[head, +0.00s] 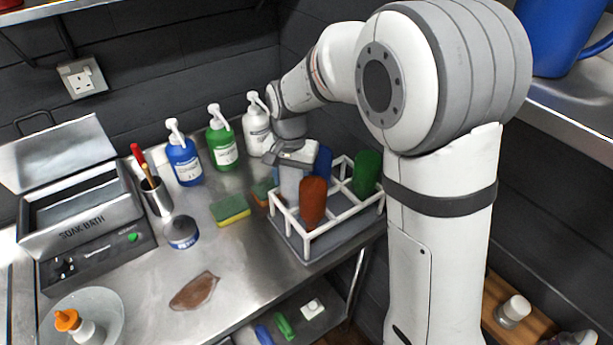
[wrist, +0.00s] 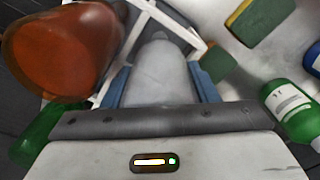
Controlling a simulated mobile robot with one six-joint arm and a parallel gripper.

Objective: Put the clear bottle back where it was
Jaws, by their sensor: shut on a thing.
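The clear bottle (head: 289,184) looks pale grey and stands upright at the left back part of the white-barred rack (head: 338,238). My gripper (head: 291,160) is above it with its jaws closed on it. In the wrist view the clear bottle (wrist: 160,75) lies between the two blue fingers (wrist: 161,88). The rack's white bars surround it in that view. Whether its base touches the rack floor is hidden.
The rack also holds an orange-brown bottle (head: 313,203), a blue bottle (head: 322,163) and a green bottle (head: 367,172). Sponges (head: 230,210) and pump bottles (head: 184,160) stand left of it. A brown stain (head: 194,291) marks the front counter.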

